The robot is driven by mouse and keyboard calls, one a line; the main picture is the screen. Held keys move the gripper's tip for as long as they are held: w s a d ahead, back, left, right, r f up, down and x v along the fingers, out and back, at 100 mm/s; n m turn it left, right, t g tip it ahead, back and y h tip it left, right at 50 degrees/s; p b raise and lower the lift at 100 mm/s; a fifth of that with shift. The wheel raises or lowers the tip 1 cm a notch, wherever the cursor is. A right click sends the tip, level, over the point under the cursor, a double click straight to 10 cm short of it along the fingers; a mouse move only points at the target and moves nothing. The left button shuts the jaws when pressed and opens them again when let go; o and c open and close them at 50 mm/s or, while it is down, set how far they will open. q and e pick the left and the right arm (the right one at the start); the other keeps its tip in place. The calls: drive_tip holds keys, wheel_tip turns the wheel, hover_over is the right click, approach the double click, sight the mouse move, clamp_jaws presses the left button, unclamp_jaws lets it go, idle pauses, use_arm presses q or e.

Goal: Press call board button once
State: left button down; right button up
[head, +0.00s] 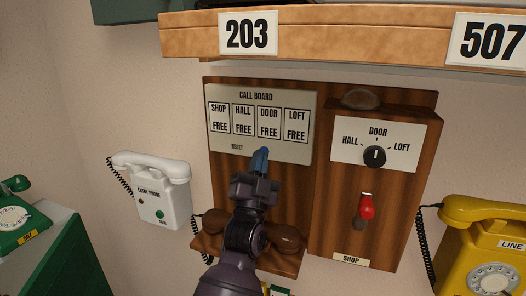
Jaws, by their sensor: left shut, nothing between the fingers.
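The call board (282,149) is a pale panel on a dark wooden wall unit. It has SHOP, HALL, DOOR and LOFT windows, all reading FREE, and a RESET label at its lower left. No button shows on the panel; the area right of RESET is partly hidden by my gripper. My left gripper (261,158) is shut and empty, its blue fingertips over the panel's lower edge, just right of RESET. I cannot tell whether the tips touch the panel. My right gripper is out of view.
A selector dial (374,156) and a red switch (366,207) are on the unit's right side. A white entry phone (160,190) hangs left, a yellow phone (482,235) right. A green phone (14,215) stands at far left. A wooden shelf (345,38) juts out above.

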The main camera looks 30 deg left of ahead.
use_arm(q)
drive_tip(key=shift+s, duration=0.1)
drive_tip(key=s, duration=0.2)
drive_tip(key=s+d+p, duration=0.1)
drive_tip(key=s, duration=0.2)
drive_tip(key=shift+d, duration=0.15)
idle(0.7)
